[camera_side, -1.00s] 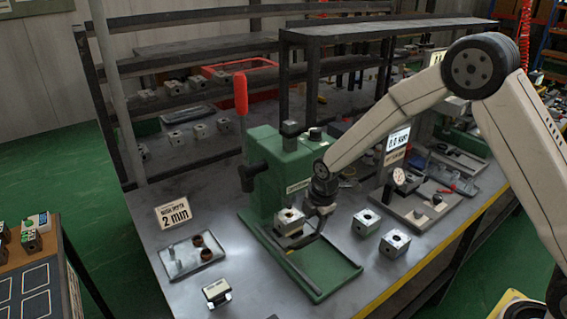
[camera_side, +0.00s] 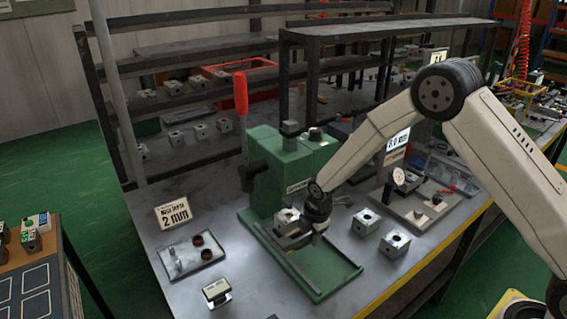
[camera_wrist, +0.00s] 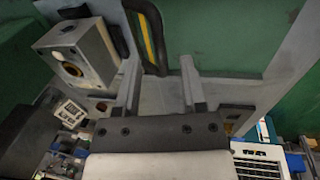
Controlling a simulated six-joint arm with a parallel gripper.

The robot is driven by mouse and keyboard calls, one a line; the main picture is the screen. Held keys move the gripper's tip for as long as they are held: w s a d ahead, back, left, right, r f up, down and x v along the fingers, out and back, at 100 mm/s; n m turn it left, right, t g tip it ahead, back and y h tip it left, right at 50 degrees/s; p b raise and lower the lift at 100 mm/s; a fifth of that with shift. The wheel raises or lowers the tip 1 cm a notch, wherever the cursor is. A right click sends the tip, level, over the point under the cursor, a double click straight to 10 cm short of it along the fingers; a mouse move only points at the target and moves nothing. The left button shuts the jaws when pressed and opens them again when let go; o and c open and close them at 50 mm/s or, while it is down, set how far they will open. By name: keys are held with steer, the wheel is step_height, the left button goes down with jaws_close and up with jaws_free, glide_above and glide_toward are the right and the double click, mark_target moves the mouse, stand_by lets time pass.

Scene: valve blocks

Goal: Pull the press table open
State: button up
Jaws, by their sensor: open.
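The green press (camera_side: 285,165) with its raised red lever (camera_side: 241,92) stands on the grey bench. Its dark press table (camera_side: 283,236) sits low at the front of the press and carries a metal block with a hole (camera_side: 287,217). My gripper (camera_side: 317,238) is low over the green base, just right of the block. In the wrist view the block (camera_wrist: 80,52) is left of my gripper (camera_wrist: 159,80). The two fingers are apart, with a dark curved bar (camera_wrist: 153,35), seemingly the table's handle, between and beyond their tips. Contact with it cannot be told.
Two loose metal blocks (camera_side: 365,222) (camera_side: 395,243) stand right of the green base (camera_side: 325,268). A small tray (camera_side: 190,255) with brown rings and a "2 mm" sign (camera_side: 173,213) are at the left. A dial gauge plate (camera_side: 420,208) is at the right.

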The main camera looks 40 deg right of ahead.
steer(key=shift+w+f, duration=0.15)
steer(key=shift+f, duration=0.75)
jaws_close()
stand_by(0.9)
